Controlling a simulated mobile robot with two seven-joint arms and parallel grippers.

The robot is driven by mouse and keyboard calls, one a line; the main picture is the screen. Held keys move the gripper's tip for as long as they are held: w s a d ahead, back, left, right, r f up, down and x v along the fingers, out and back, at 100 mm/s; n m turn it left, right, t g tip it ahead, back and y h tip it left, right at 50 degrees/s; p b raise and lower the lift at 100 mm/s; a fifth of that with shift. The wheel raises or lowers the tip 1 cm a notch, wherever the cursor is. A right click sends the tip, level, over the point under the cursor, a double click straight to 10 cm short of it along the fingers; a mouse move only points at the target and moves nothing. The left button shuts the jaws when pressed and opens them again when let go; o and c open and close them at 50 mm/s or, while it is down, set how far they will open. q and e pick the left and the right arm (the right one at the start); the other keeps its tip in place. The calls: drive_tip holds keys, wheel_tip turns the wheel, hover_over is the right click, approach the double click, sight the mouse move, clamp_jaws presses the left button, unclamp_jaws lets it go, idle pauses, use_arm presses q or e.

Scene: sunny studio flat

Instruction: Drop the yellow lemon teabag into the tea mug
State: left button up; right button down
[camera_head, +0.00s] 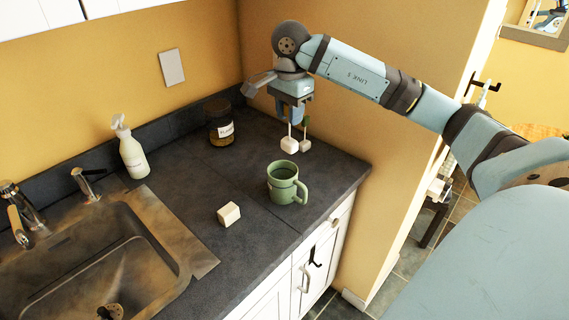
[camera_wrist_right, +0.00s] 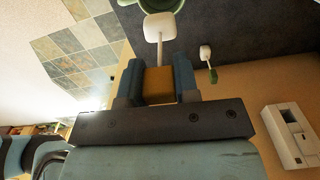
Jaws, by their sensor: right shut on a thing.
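My right gripper (camera_head: 292,122) points down over the far part of the dark counter, shut on the yellow tag (camera_wrist_right: 158,85) of the lemon teabag. The teabag's white bag (camera_head: 289,144) hangs below the fingers on its string; it also shows in the right wrist view (camera_wrist_right: 163,27). The green tea mug (camera_head: 282,187) stands upright on the counter, handle to the right. In the head view the bag appears just above and behind the mug's rim, apart from it. The mug's rim also shows at the top of the wrist view (camera_wrist_right: 148,4). My left gripper is not in view.
A second white teabag (camera_head: 305,146) with a green tag (camera_wrist_right: 213,76) is close to the right of the held one. A cream block (camera_head: 229,213) lies left of the mug. A labelled jar (camera_head: 220,122), soap bottle (camera_head: 131,152) and sink (camera_head: 100,262) are farther left.

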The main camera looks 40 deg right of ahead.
drive_tip(key=shift+f, duration=0.75)
drive_tip(key=c, duration=0.8)
unclamp_jaws()
drive_tip(key=shift+r, duration=0.25)
wheel_tip(320, 180, up, 13)
drive_tip(key=shift+f+p, duration=0.2)
drive_tip(key=shift+p, duration=0.6)
drive_tip(key=shift+r, duration=0.4)
